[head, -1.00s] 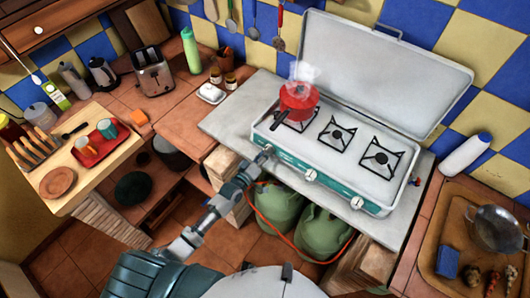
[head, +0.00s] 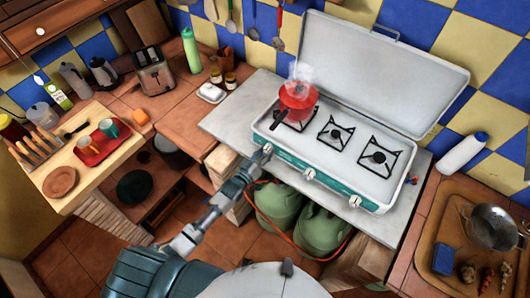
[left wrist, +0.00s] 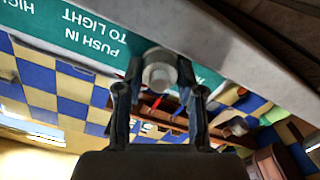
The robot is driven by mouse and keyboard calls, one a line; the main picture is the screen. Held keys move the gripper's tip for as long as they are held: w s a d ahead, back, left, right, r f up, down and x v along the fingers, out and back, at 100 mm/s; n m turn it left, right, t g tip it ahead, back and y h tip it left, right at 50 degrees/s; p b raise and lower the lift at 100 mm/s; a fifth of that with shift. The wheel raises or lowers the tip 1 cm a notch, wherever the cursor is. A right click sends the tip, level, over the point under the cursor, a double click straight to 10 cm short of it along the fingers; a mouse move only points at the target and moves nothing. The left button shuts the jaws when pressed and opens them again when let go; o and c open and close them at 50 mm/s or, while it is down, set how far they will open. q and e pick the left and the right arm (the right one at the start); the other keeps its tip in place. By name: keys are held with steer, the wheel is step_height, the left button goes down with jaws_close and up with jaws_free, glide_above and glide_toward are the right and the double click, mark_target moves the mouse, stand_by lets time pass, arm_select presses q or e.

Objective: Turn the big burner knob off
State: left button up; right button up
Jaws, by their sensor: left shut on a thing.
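A white camping stove (head: 345,150) with a raised lid stands on the grey counter. A row of knobs runs along its green front panel. The left knob (head: 267,149) is at the end nearest the red pot (head: 298,97). My left gripper (head: 261,157) is at this knob. In the left wrist view, the pale round knob (left wrist: 159,72) sits between the two dark fingers, which are shut on it. The words "PUSH IN TO LIGHT" show upside down on the green panel beside it. The middle knob (head: 310,174) and right knob (head: 355,201) are untouched. My right gripper is not in view.
The red pot steams on the left burner; the other two burners are bare. Green gas bottles (head: 322,230) with an orange hose stand under the counter.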

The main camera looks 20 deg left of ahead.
arm_select(q)
steer(key=shift+s+f, duration=0.1)
steer(key=shift+f, duration=0.25)
steer(key=o, duration=0.9)
steer(key=shift+o, duration=1.2)
steer(key=shift+r, duration=0.1)
steer(key=v, duration=1.1)
steer(key=shift+s+a, duration=0.15)
steer(key=shift+s, duration=0.15)
